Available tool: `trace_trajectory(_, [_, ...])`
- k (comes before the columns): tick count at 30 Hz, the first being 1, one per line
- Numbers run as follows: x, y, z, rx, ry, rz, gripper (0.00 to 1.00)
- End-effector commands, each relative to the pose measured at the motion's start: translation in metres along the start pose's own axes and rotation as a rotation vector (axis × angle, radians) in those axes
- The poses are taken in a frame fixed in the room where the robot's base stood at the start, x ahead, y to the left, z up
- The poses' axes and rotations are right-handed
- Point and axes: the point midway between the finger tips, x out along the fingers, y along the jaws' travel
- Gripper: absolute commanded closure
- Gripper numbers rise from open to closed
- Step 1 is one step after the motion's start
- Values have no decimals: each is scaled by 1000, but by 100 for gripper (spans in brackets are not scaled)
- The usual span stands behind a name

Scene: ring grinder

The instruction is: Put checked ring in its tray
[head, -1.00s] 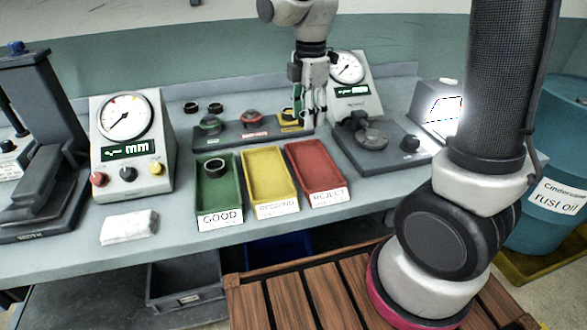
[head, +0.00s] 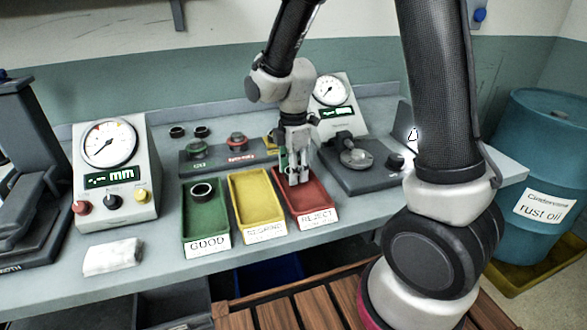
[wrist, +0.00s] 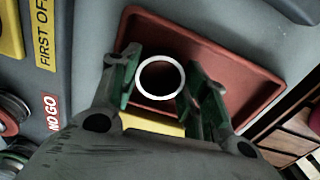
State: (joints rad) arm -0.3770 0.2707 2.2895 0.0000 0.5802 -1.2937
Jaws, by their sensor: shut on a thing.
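My gripper (head: 297,178) is over the red REJECT tray (head: 322,205), pointing down. In the wrist view its fingers (wrist: 163,84) are shut on a ring (wrist: 160,98) with a bright rim. The ring sits above the red tray floor (wrist: 215,75), inside its outline; I cannot tell whether it touches the floor. In the head view the fingers mostly hide the ring. The yellow tray (head: 253,207), its label beginning "REG", looks empty. The green GOOD tray (head: 207,225) holds another dark ring (head: 202,191).
A gauge with dial and buttons (head: 112,165) stands left, a second gauge (head: 335,100) with a grey fixture (head: 358,160) behind right. A stand with colored gauges (head: 225,153) lies behind the trays. Two dark rings (head: 201,131) lie beyond it. A white cloth (head: 112,256) lies in front.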

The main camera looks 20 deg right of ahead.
Motion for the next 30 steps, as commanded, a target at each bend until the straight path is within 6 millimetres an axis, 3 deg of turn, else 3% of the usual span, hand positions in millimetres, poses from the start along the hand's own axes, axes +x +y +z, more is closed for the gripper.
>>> trace_trajectory(5, [3, 0, 0, 0, 0, -1, 86])
trace_trajectory(6, [3, 0, 0, 0, 0, 0, 50])
trace_trajectory(7, [3, 0, 0, 0, 0, 0, 46])
trace_trajectory(16, [2, 0, 0, 0, 0, 0, 46])
trace_trajectory(20, [-8, 1, 0, 0, 1, 4, 46])
trace_trajectory(30, [-81, 1, 0, 0, 1, 4, 46])
